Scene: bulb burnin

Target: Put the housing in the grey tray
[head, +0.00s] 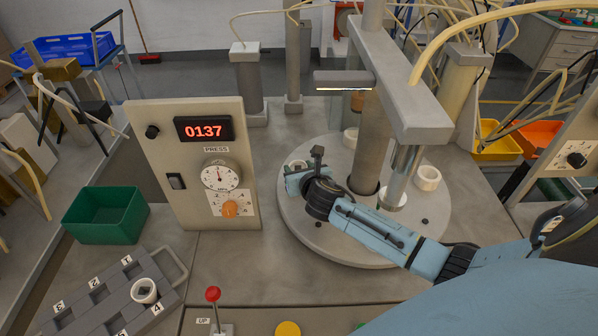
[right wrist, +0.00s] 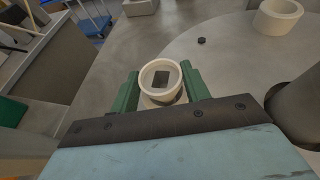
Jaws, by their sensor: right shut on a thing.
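My right gripper (head: 296,176) is at the left part of the round turntable (head: 300,230). Its green fingers are shut on a cream, ring-shaped housing (right wrist: 148,82), one on each side. The housing is upright, with a dark rectangle inside; I cannot tell whether it is clear of the turntable. In the head view the gripper mostly hides it. The grey tray (head: 78,318), with numbered recesses and a handle, lies at the lower left. A similar pale ring (head: 144,291) sits in it, beside number 4. My left gripper is out of view.
A press control panel (head: 188,155) reading 0137 stands between turntable and tray. Other pale rings (head: 427,178) sit on the turntable, around the press column (head: 369,150). A green bin (head: 105,217) is behind the tray. A red-knobbed lever (head: 213,295) stands at the front.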

